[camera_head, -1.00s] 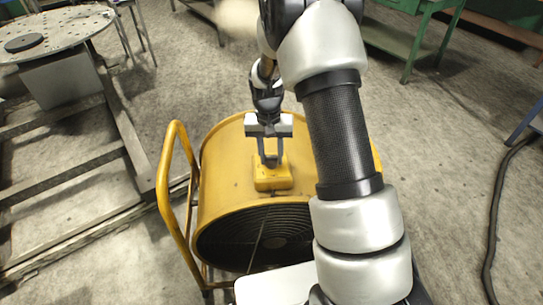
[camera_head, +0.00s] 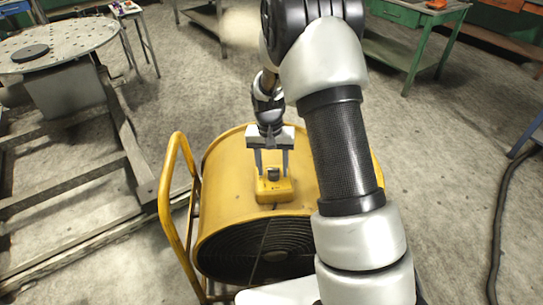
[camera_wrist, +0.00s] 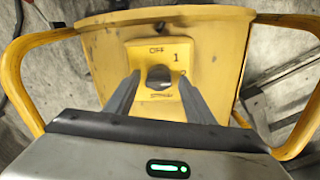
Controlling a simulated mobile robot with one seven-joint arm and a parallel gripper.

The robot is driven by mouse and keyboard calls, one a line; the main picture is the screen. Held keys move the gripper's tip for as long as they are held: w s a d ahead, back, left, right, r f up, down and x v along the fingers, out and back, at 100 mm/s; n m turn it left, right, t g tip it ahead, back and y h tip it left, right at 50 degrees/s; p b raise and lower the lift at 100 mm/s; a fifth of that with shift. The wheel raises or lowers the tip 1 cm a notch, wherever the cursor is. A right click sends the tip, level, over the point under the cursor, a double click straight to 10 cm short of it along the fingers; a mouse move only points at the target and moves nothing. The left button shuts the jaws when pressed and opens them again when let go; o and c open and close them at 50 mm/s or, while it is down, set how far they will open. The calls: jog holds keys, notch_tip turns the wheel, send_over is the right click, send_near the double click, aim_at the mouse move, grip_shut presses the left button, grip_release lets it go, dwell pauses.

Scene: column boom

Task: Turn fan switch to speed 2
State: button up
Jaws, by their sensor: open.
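The yellow drum fan (camera_head: 225,172) stands on the floor in front of me. On its top is a yellow switch box (camera_head: 276,192) with a dark round knob (camera_head: 273,174). In the wrist view the knob (camera_wrist: 159,76) sits by the marks OFF, 1 and a partly hidden 2. Which mark it points to cannot be told. My gripper (camera_head: 272,177) is open and empty, pointing down over the box. In the wrist view its fingers (camera_wrist: 158,82) appear on either side of the knob, apart from it. Whether the tips are level with it is unclear.
The fan's yellow tube handle (camera_head: 165,195) rises on the left. A round perforated table (camera_head: 60,42) and a metal floor frame (camera_head: 75,190) are at the left. A green bench (camera_head: 400,50) stands at the back right. A dark cable (camera_head: 497,215) lies on the right.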

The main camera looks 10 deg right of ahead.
notch_tip(320, 180, up, 17)
jog(key=p, duration=0.1)
jog(key=shift+a+r+p, duration=0.15)
jog(key=shift+a+p, duration=0.25)
jog(key=shift+a, duration=0.05)
jog(key=shift+w, duration=0.1)
jog(key=s+r+t+p, duration=0.1)
jog(key=s+r+p, duration=0.3)
jog(key=r, duration=0.6)
jog(key=s+r+n+t+p, duration=0.2)
jog(key=s+r, duration=0.4)
jog(key=s, duration=0.4)
jog(key=s+d+r+n+t+p, duration=0.1)
jog(key=s+r+t+p, duration=0.1)
jog(key=s+r, duration=0.5)
jog(key=s+p, duration=0.1)
jog(key=s, duration=0.3)
jog(key=shift+s+r+n+t+y+p, duration=0.15)
jog(key=shift+s+n+t+y+p, duration=0.15)
jog(key=shift+n+t+p, duration=0.1)
